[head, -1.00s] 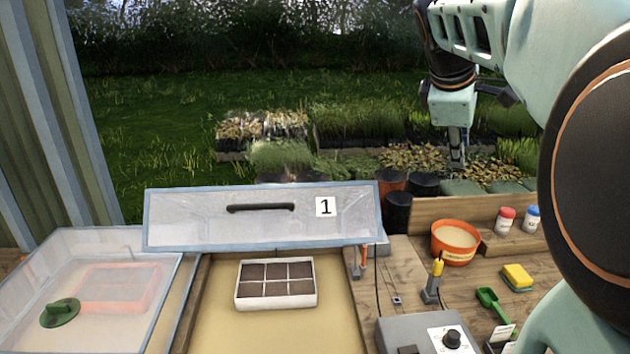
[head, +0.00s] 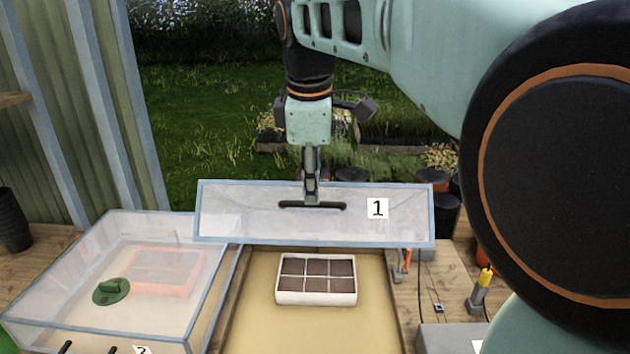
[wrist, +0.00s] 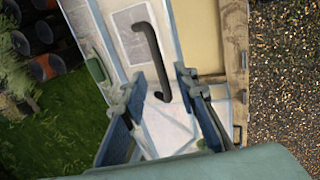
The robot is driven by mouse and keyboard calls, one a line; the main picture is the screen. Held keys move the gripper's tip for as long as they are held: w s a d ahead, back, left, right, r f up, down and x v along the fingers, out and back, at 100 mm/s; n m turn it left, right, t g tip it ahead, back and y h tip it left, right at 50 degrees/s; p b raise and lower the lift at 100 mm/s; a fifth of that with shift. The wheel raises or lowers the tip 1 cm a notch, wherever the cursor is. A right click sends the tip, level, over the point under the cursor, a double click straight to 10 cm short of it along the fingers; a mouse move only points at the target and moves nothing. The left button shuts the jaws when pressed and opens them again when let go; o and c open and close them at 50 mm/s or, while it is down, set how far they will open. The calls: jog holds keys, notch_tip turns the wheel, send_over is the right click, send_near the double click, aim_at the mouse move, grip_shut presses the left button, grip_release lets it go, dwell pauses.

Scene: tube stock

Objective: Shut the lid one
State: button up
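Lid one (head: 245,215) is a clear, blue-framed panel with a black handle (head: 330,205) and a white label reading 1 (head: 377,208). It stands propped up and tilted at the back of its sand-coloured bed (head: 255,310), which is uncovered in front. My gripper (head: 311,192) points down at the handle in the head view. In the wrist view, my gripper (wrist: 163,112) has its two fingers spread, with a black handle (wrist: 150,50) reaching toward the gap between them. Whether the fingers touch the handle, I cannot tell.
A seed tray (head: 316,297) with dark soil sits in the open bed. A second clear box (head: 60,300) stands closed on the left, with a green round object (head: 111,292) on or in it. A yellow-topped tool (head: 480,290) stands at the right.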

aim_at(316, 222)
jog(key=shift+x, duration=1.7)
grip_shut()
